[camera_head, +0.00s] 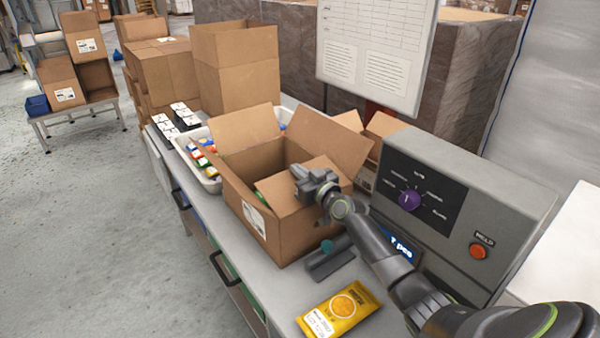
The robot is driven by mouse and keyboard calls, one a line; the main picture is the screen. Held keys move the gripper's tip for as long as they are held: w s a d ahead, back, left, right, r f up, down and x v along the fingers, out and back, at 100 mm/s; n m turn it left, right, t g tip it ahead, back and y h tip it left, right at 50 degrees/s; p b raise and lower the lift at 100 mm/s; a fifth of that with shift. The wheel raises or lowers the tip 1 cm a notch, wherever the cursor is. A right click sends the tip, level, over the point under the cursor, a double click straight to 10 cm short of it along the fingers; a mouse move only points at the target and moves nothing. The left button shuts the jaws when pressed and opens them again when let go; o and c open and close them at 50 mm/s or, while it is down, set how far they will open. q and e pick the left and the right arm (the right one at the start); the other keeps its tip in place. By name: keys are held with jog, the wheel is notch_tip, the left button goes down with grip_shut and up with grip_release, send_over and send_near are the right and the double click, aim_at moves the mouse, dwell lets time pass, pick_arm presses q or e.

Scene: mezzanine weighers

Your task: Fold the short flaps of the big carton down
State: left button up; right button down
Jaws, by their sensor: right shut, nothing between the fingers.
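The big carton (251,207) stands open on the grey bench, with a white label on its front left side. Its back flap (243,128) and its right-hand flap (331,139) stand up and lean outward. A near flap (292,186) is tilted inward over the opening. My right gripper (303,178) is shut and empty, at the top of this near flap and apparently touching it. Part of the carton's inside is hidden by the near flap and gripper. My left gripper is not in view.
A grey control box (452,205) with a purple knob stands right of the carton. A yellow packet (339,308) and a dark tape dispenser (329,258) lie in front. A white tray (208,181) of small packs is behind left. A tall carton (236,70) stands farther back.

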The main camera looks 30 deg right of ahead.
jog(key=shift+r, duration=0.1)
jog(key=shift+w+g+p, duration=0.2)
jog(key=shift+g+p, duration=0.3)
jog(key=shift+p, duration=0.75)
notch_tip(320, 180, down, 2)
jog(key=shift+w+f+b, duration=0.1)
jog(key=shift+b, duration=0.75)
jog(key=shift+w, duration=0.1)
jog(key=shift+w+g+p, duration=0.1)
jog(key=shift+g+p, duration=0.4)
jog(key=shift+p, duration=0.15)
jog(key=shift+f, duration=0.4)
